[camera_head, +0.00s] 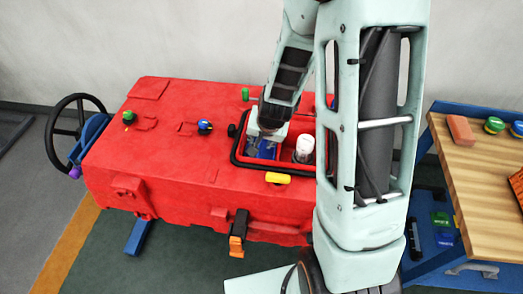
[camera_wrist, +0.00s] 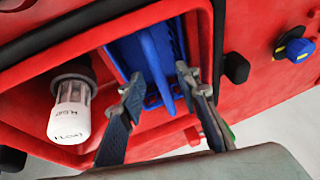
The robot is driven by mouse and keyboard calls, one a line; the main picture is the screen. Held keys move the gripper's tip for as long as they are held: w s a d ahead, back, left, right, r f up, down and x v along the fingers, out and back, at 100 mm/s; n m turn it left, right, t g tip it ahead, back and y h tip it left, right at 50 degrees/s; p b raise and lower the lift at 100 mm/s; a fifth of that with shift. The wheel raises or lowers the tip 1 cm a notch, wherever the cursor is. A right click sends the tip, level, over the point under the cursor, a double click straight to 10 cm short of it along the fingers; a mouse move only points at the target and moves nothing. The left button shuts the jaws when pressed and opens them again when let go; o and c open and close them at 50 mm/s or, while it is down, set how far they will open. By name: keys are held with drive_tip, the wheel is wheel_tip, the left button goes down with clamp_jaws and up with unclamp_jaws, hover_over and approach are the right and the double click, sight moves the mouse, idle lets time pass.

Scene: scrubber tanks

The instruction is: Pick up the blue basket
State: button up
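The blue basket (camera_wrist: 133,52) sits inside the rectangular opening of the red scrubber tank (camera_head: 150,165). In the wrist view its upright blue handle (camera_wrist: 157,70) lies between my two fingers. My gripper (camera_wrist: 160,88) is open, with one finger on each side of the handle and a visible gap to at least the left finger. In the head view the basket (camera_head: 262,150) shows in the opening just below my gripper (camera_head: 268,138), which partly covers it. The basket's lower part is hidden.
A white-capped cylinder (camera_wrist: 70,112) stands beside the basket in the same opening; it also shows in the head view (camera_head: 304,148). The opening's black-edged rim (camera_head: 236,158) surrounds both. A yellow handle (camera_head: 278,178) is at the front. A wooden-topped table (camera_head: 480,180) stands at right.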

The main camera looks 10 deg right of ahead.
drive_tip(key=shift+x, duration=1.15)
clamp_jaws()
